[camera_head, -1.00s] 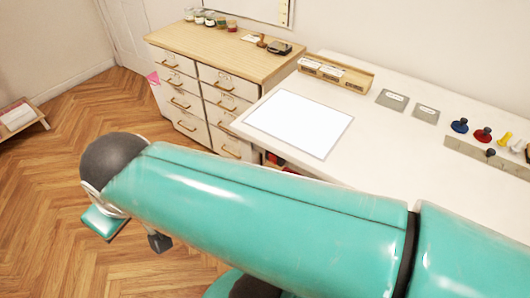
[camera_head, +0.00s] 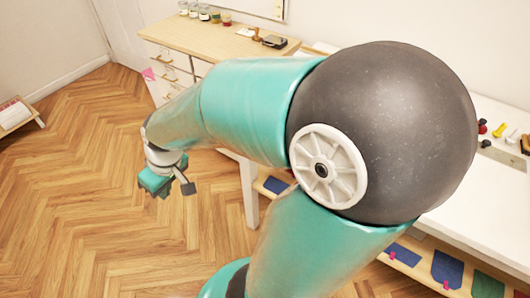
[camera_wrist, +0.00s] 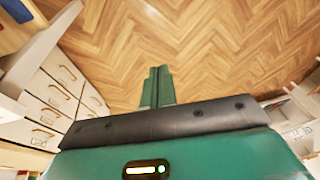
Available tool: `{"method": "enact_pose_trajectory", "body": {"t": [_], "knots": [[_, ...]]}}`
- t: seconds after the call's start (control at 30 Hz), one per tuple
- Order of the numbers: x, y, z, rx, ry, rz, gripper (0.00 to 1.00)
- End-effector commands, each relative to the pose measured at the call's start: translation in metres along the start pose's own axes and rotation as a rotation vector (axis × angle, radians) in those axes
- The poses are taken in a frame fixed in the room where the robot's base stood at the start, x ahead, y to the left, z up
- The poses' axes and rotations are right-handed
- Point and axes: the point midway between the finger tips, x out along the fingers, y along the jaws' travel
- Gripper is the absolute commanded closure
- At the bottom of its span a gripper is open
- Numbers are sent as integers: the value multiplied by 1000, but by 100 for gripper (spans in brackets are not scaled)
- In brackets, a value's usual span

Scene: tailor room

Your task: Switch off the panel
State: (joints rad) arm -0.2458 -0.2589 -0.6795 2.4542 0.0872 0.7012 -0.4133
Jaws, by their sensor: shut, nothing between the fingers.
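The white panel is not visible now; in the head view my arm covers the part of the white worktable (camera_head: 475,215) where it lay. My gripper (camera_head: 154,188) hangs over the open floor, left of the worktable and in front of the drawer cabinet. In the wrist view my gripper's two green fingers (camera_wrist: 157,75) lie side by side, shut and empty. They point at bare wooden floor. No panel or switch shows in the wrist view.
A wood-topped drawer cabinet (camera_head: 205,38) stands at the back, with jars and small items on top. Its drawers (camera_wrist: 52,92) show at left in the wrist view. A worktable leg (camera_head: 250,193) stands right of my gripper. The herringbone floor (camera_head: 75,190) is clear.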

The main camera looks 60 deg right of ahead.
Motion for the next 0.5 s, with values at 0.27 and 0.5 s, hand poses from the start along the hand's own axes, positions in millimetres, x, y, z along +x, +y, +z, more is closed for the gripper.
{"method": "enact_pose_trajectory", "body": {"t": [0.27, 0.5], "knots": [[44, 126, 44, 52, -146, 218, 100], [7, 216, 82, 34, -237, 484, 100]]}}
